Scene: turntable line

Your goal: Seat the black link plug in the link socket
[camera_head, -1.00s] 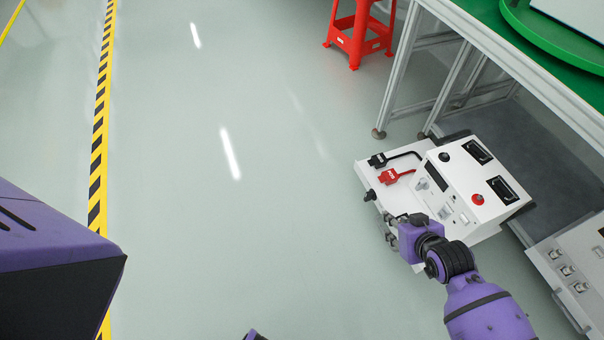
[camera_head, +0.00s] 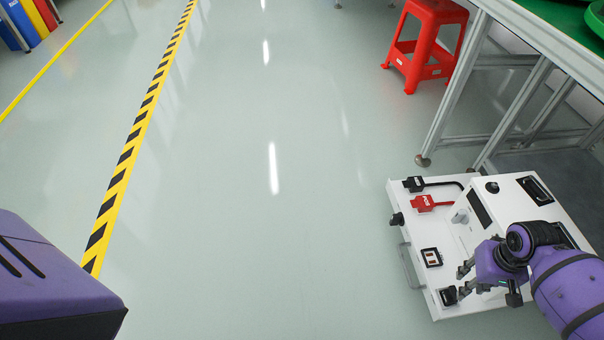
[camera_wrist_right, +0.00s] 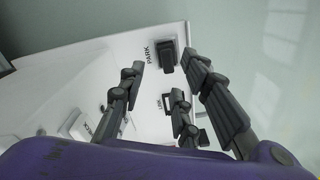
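The black link plug (camera_head: 449,296) is a small dark block standing on the front corner of the white console's low deck. In the right wrist view the black plug (camera_wrist_right: 167,56) sits beside the label PARK. My left gripper is out of view.
A black plug (camera_head: 414,184) and a red plug (camera_head: 423,203), both cabled, lie at the deck's back. A black knob (camera_head: 397,219) and a handle (camera_head: 411,266) are on the deck's left side. A red stool (camera_head: 429,45) stands behind. The floor left is clear.

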